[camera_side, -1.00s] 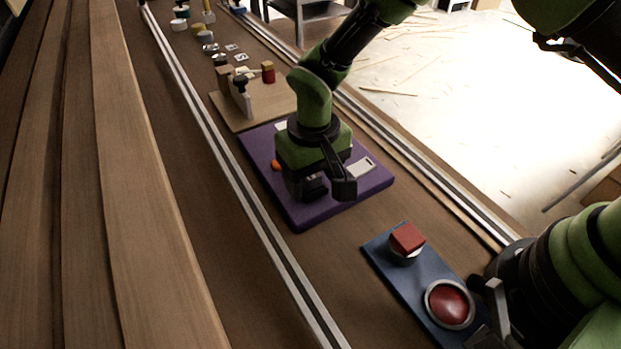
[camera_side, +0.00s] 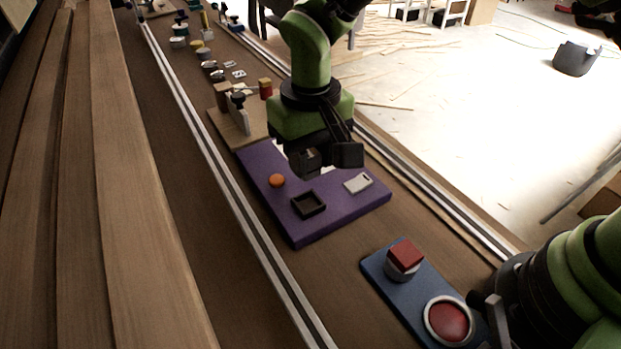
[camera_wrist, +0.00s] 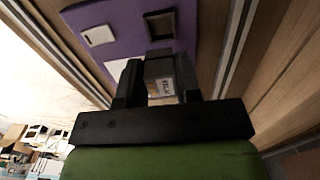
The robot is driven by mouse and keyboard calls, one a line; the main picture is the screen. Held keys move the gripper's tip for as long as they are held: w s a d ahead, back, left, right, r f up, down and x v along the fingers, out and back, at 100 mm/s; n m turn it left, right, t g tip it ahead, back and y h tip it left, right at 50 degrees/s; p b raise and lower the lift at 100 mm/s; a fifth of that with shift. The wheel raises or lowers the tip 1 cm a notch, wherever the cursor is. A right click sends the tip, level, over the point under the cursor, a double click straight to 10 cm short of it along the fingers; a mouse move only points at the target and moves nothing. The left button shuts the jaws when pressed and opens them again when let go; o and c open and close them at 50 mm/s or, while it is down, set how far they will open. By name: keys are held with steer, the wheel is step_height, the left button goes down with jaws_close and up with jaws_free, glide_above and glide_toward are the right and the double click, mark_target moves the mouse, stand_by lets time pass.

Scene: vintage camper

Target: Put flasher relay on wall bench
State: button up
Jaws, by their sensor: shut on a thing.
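The flasher relay, a small dark box with a pale printed label (camera_wrist: 160,78), is between the two fingers in the wrist view. My gripper (camera_side: 328,158) is shut on it, above the purple board (camera_side: 343,212). In the side view the fingers mostly hide the relay. Below, a black square holder (camera_side: 308,203) on the board is empty; it also shows in the wrist view (camera_wrist: 160,24). A long surface of wooden planks (camera_side: 130,200) runs along the left of the side view. I cannot tell for sure whether it is the wall bench.
An orange knob (camera_side: 277,180) and a pale plate (camera_side: 358,183) sit on the purple board. A blue base with a red block (camera_side: 406,253) and a red button (camera_side: 448,321) stands in front. A metal rail (camera_side: 245,222) lies between board and planks. Several small items stand farther back.

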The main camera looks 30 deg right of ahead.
steer(key=s+r, duration=0.1)
steer(key=r, duration=0.1)
glide_above(334, 271)
step_height(334, 271, down, 8)
steer(key=shift+r, duration=0.2)
steer(key=shift+f, duration=2.2)
steer(key=shift+f, duration=0.2)
steer(key=o, duration=0.9)
steer(key=shift+r, duration=0.15)
